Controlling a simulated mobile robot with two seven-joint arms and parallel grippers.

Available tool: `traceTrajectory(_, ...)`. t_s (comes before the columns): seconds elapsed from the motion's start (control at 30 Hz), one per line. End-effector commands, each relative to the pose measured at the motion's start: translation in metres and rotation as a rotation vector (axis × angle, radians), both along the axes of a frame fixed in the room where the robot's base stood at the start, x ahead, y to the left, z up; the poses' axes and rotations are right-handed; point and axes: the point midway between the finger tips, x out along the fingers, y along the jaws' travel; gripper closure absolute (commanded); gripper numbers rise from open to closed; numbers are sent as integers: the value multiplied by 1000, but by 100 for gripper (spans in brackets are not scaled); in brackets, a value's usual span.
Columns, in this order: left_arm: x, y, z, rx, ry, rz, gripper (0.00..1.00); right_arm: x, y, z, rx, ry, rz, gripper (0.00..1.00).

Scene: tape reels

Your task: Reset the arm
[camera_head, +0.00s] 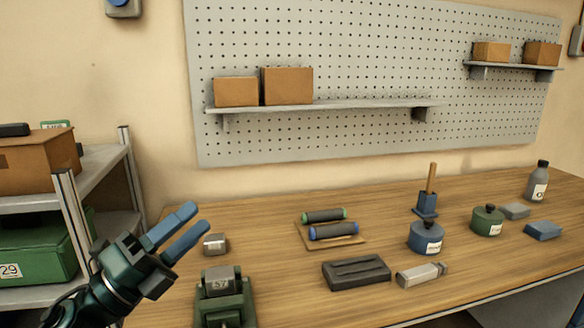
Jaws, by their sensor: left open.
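My left gripper (183,233) comes in from the lower left, with two blue fingers pointing up and to the right. The fingers are apart with nothing between them. In the picture it overlaps the left end of the wooden table (281,284), and it appears to be above the surface. My right gripper is not in view. Two dark rollers, one with green ends (324,215) and one with blue ends (333,231), lie on a small brown board (356,240) on the table.
A green device marked 57 (223,300) and a small grey block (215,244) stand close to my left gripper. A dark box (356,272), a blue pot (426,238) and a green pot (487,221) stand further right. A shelf rack (100,180) is at the left.

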Motion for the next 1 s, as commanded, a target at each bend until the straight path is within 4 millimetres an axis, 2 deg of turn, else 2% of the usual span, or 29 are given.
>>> traceTrajectory(0.03,5,9,-13,-137,119,59,56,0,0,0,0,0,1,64)
traceTrajectory(0.07,9,17,-21,-217,192,98,56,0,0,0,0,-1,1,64)
traceTrajectory(0.17,15,44,-62,-469,451,239,56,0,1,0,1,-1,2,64)
traceTrajectory(0.27,7,67,-119,-701,727,391,56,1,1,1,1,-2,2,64)
traceTrajectory(0.3,-1,74,-146,-785,843,457,56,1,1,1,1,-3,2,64)
traceTrajectory(0.37,-20,81,-185,-903,1017,555,56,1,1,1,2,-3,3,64)
traceTrajectory(0.4,-34,84,-210,-970,1126,620,56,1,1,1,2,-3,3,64)
traceTrajectory(0.5,-71,85,-255,-1090,1343,753,56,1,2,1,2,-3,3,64)
traceTrajectory(0.6,-104,82,-285,-1162,1505,855,56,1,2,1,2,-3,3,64)
traceTrajectory(0.7,-134,77,-306,-1211,1632,939,56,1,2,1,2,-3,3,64)
traceTrajectory(1.0,-213,60,-340,-1294,1942,1154,56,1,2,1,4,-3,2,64)
